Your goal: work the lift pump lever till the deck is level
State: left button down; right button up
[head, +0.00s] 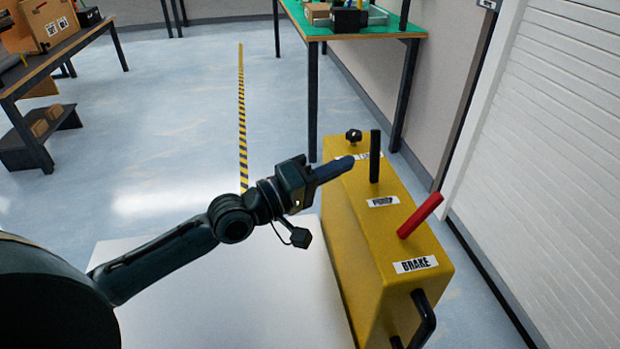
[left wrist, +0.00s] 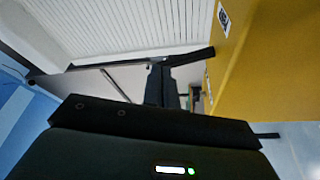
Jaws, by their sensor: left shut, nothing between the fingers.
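A yellow control box (head: 345,190) stands along the right side of the white deck (head: 230,290). A black upright lever (head: 375,155) rises from its top, with a small label (head: 383,201) too blurred to read in front of it. My left gripper (head: 350,163) is shut and empty, its tips just left of the black lever. A small gap seems to show between them; I cannot tell the depth. In the left wrist view the shut fingers (left wrist: 168,88) point toward the white shutter, beside the yellow box (left wrist: 265,75). My right gripper is not in view.
A red lever (head: 420,215) leans right above the BRAKE label (head: 415,264). A black knob (head: 354,135) sits at the box's far end, its label partly covered by my gripper. A green-topped table (head: 390,32) stands behind. A white shutter (head: 560,130) is at right.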

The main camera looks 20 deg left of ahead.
pick_arm(q)
jog(key=v, duration=0.6)
jog(key=shift+s+a, duration=0.15)
jog(key=shift+s, duration=0.05)
jog(key=shift+f, duration=0.1)
dwell(0.6)
